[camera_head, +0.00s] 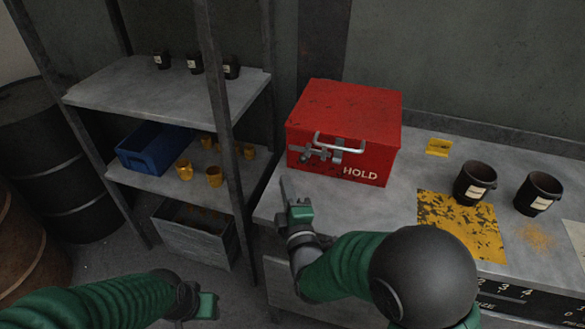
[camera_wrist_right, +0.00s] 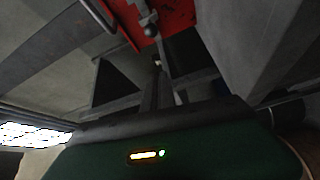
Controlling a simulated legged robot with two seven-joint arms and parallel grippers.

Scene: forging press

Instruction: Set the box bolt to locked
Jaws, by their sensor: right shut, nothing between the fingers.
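The red box (camera_head: 340,110), marked HOLD, stands shut at the back of the bench. Its grey bolt (camera_head: 318,152) lies across the upper left of the front face, below a pale bar handle (camera_head: 338,139). Whether the bolt is locked cannot be told. My right gripper (camera_head: 284,184) is shut and empty, in front of and below the box's left end, apart from the bolt. In the right wrist view, a knobbed grey bolt part (camera_wrist_right: 150,27) shows against the red box (camera_wrist_right: 178,18), beyond the fingers (camera_wrist_right: 158,68). My left gripper (camera_head: 207,305) is low at bottom left; its jaws are unclear.
Two dark cups (camera_head: 474,184) (camera_head: 538,194) stand right of the box, near a yellow worn mat (camera_head: 460,224). A shelf rack (camera_head: 165,90) at left holds dark cups, a blue bin (camera_head: 152,147) and several gold cups (camera_head: 214,176).

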